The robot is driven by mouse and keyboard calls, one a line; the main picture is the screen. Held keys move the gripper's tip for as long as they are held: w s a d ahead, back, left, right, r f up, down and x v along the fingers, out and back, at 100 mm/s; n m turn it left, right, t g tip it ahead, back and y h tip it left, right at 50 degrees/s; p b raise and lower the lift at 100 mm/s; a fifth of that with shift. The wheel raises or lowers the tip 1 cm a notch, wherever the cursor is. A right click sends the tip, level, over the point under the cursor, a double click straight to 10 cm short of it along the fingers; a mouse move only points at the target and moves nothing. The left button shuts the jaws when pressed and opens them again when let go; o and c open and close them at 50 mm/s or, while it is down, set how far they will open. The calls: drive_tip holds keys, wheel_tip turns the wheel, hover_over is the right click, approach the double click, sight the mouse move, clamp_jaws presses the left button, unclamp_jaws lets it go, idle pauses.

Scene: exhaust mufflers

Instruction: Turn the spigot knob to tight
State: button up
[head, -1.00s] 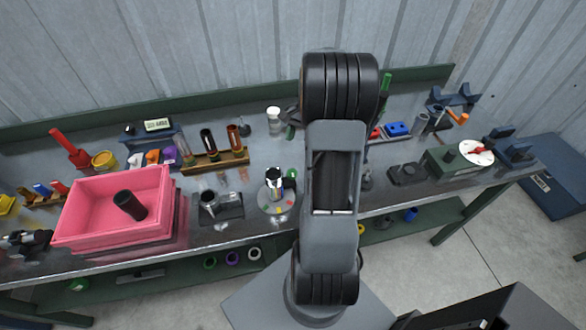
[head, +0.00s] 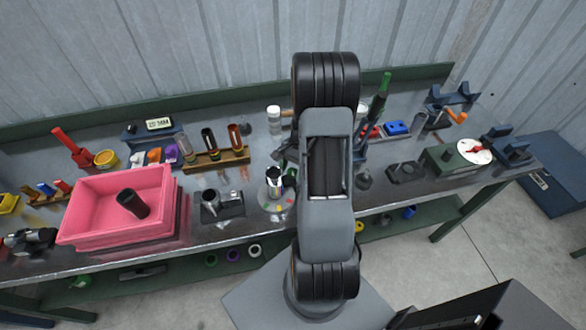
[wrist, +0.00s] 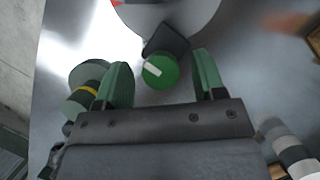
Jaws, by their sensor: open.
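A round green knob (wrist: 160,70) with a white bar on its face shows in the wrist view, on a dark mount beside a pale round plate (wrist: 172,14). The white bar is slanted, running from upper left to lower right. My gripper (wrist: 162,62) is open, with one green finger on each side of the knob and a gap to each. Whether the fingers reach down to the knob's height I cannot tell. In the head view the plate (head: 268,204) has coloured patches and bears a shiny metal cup (head: 273,184). My arm hides much of the knob area there.
A pink bin (head: 90,225) with a dark tube (head: 132,203) stands to the left on the metal bench. A dark fixture (head: 221,208) with a metal tube is left of the plate. A green box (head: 450,163) with a white dial (head: 474,151) is at the right.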

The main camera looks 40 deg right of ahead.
drive_tip(key=shift+c, duration=0.2)
drive_tip(key=c, duration=0.9)
drive_tip(key=m+t, duration=0.1)
drive_tip(key=m, duration=0.3)
drive_tip(key=shift+s+m+t+b, duration=0.1)
drive_tip(key=shift+m+t+b, duration=0.25)
drive_tip(key=shift+m+t, duration=0.05)
drive_tip(key=m, duration=0.2)
drive_tip(key=m+t, duration=0.1)
drive_tip(key=m, duration=0.1)
drive_tip(key=shift+m+t+h, duration=0.3)
drive_tip(key=m, duration=0.2)
drive_tip(key=m+t+h, duration=0.1)
drive_tip(key=m, duration=0.1)
drive_tip(key=shift+s+a+t, duration=0.1)
drive_tip(key=shift+t, duration=0.2)
drive_tip(key=shift+m+t+h, duration=0.4)
drive_tip(key=shift+m+h, duration=0.3)
drive_tip(key=shift+m, duration=1.5)
